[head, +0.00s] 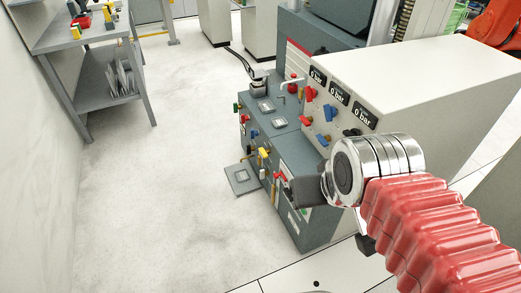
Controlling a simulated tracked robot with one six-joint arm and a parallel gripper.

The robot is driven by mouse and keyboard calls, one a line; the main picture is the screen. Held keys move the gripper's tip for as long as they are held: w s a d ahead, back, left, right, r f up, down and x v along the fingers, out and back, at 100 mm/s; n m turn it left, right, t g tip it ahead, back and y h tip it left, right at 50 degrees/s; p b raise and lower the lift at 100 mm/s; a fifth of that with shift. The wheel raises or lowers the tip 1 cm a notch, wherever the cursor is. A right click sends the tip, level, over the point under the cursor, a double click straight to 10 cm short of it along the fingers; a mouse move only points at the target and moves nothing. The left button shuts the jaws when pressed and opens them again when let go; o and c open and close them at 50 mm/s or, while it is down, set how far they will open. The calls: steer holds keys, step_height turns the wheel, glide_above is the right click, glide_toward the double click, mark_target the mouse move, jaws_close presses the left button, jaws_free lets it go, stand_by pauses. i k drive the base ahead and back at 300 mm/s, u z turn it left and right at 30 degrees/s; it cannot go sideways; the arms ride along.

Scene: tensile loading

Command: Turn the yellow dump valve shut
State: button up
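The yellow valve handle (263,153) is small in the head view, on the low front of the grey cabinet (297,153). I take it to be the dump valve; its exact angle is too small to tell. My gripper (287,188) is a dark block on the silver wrist at the end of my red-sleeved arm. In the picture it is right of and below the yellow handle, with a visible gap between them. Its fingers are seen from behind and the side, so their opening is hidden. A red handle (280,176) shows close by its tip.
A panel (320,75) with 0 bar displays and red, blue and dark handles rises above the cabinet. A blue handle (253,132) is near the yellow one. A grey plate (243,179) lies low at the cabinet's left. The pale floor (165,190) left of it is clear.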

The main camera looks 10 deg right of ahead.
mark_target(264, 153)
steer(key=u, duration=0.5)
steer(key=i, duration=0.85)
steer(key=u, duration=1)
steer(key=i, duration=1.65)
steer(key=z, duration=0.7)
steer(key=i, duration=1.05)
steer(key=z, duration=0.7)
